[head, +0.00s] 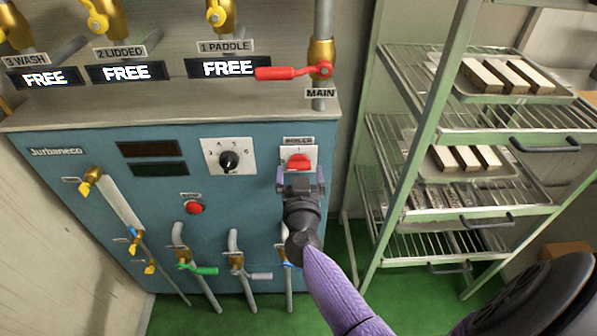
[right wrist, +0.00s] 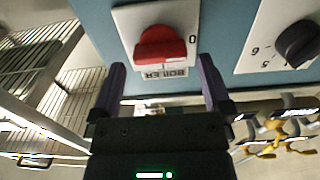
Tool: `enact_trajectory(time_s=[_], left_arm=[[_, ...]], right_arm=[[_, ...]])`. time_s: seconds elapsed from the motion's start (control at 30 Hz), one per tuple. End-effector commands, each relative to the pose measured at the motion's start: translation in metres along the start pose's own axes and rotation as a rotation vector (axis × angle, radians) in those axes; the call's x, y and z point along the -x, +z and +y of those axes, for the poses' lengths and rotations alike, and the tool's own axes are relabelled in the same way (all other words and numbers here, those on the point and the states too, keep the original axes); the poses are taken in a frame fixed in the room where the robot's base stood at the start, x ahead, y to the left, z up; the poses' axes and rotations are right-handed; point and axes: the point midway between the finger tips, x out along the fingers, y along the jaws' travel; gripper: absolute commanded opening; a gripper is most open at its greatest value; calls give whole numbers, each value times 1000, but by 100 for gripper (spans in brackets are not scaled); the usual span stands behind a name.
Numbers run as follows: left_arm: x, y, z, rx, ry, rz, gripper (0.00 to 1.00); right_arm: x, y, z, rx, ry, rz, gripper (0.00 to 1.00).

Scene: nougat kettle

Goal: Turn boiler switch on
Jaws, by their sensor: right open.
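The boiler switch (head: 299,161) is a red rotary knob on a white plate at the upper right of the blue panel. In the right wrist view the red knob (right wrist: 160,46) sits above and ahead of the fingers, with a "0" at the plate's right and the BOILER label below, upside down. My right gripper (head: 301,180) is open just below and in front of the knob. Its two purple fingers (right wrist: 160,80) are spread apart with nothing between them, and the knob appears just beyond their tips. My left gripper is not in view.
A black numbered dial (head: 229,160) is left of the switch. A red button (head: 194,208) and several valve handles are lower on the panel. A red MAIN lever (head: 290,72) is above. A rack (head: 462,140) with trays stands at right.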

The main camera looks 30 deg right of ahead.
Motion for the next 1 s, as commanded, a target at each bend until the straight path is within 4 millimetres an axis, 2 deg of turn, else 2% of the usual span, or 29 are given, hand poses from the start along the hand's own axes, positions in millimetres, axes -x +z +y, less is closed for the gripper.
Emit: enact_trajectory(time_s=[0.1,0.2,0.47,0.83,0.87,1.0], left_arm=[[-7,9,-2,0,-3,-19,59],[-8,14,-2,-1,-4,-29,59],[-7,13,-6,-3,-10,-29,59],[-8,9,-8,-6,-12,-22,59],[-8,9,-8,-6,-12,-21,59],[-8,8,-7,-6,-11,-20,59]], right_arm=[[-14,2,0,0,0,0,100],[-20,1,0,1,-1,1,100],[-22,-1,0,0,-2,1,100],[-21,0,0,0,-2,0,22],[-21,0,0,0,-2,0,18],[-21,0,0,-6,-2,0,18]])
